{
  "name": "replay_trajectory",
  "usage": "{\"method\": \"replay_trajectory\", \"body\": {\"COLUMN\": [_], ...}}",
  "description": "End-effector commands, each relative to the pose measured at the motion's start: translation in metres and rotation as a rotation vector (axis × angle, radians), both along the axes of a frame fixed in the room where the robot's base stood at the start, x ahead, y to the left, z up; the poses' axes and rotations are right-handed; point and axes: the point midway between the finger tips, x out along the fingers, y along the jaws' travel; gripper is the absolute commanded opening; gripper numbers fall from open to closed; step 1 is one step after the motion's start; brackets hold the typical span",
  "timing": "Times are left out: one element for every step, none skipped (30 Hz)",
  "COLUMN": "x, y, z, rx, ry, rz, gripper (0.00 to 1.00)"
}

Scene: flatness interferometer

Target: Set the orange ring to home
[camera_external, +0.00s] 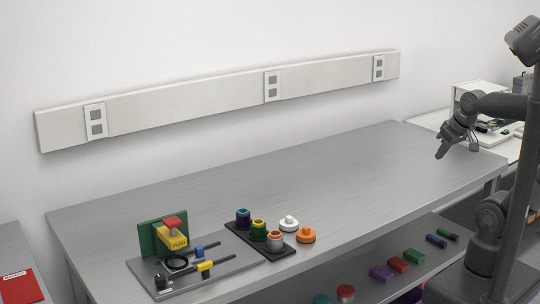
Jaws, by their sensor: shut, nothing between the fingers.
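An orange ring-like piece (306,235) lies on the grey bench, right of the dark tray. It is too small to tell its exact shape or whether anything sits under it. A white piece of similar shape (289,223) lies just behind it. My gripper (440,155) is shut and empty, above the bench's far right end, well away from the orange ring.
A grey plate (222,282) at the bench's front left carries a green upright block, yellow and red parts, a black ring and rods. A lower shelf (372,291) holds several coloured blocks. A white machine (478,105) stands at the right. The bench's middle is clear.

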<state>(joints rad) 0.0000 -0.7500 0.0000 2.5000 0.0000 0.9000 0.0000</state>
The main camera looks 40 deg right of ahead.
Motion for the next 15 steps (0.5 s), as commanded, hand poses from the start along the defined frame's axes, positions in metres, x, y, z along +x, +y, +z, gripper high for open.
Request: {"method": "replay_trajectory", "body": {"x": [0.000, 0.000, 0.001, 0.003, 0.004, 0.008, 0.011, 0.014, 0.020, 0.025, 0.030, 0.038, 0.044, 0.050, 0.057], "y": [0.000, 0.000, 0.001, 0.002, 0.003, 0.005, 0.007, 0.010, 0.014, 0.018, 0.022, 0.029, 0.034, 0.039, 0.047], "z": [0.000, 0.000, 0.001, 0.002, 0.004, 0.006, 0.009, 0.012, 0.016, 0.020, 0.024, 0.029, 0.033, 0.037, 0.042], "rx": [0.000, 0.001, 0.002, 0.003, 0.005, 0.008, 0.011, 0.015, 0.021, 0.026, 0.032, 0.038, 0.044, 0.049, 0.056], "ry": [0.000, 0.000, 0.001, 0.003, 0.005, 0.010, 0.015, 0.020, 0.030, 0.035, 0.044, 0.056, 0.064, 0.072, 0.085], "rz": [0.000, 0.000, 0.001, 0.001, 0.004, 0.006, 0.007, 0.008, 0.011, 0.013, 0.015, 0.017, 0.019, 0.021, 0.022], "gripper": [0.00, 0.00, 0.00, 0.00, 0.00, 0.00, 0.00, 0.00, 0.00, 0.00, 0.00, 0.00, 0.00, 0.00, 0.00]}}
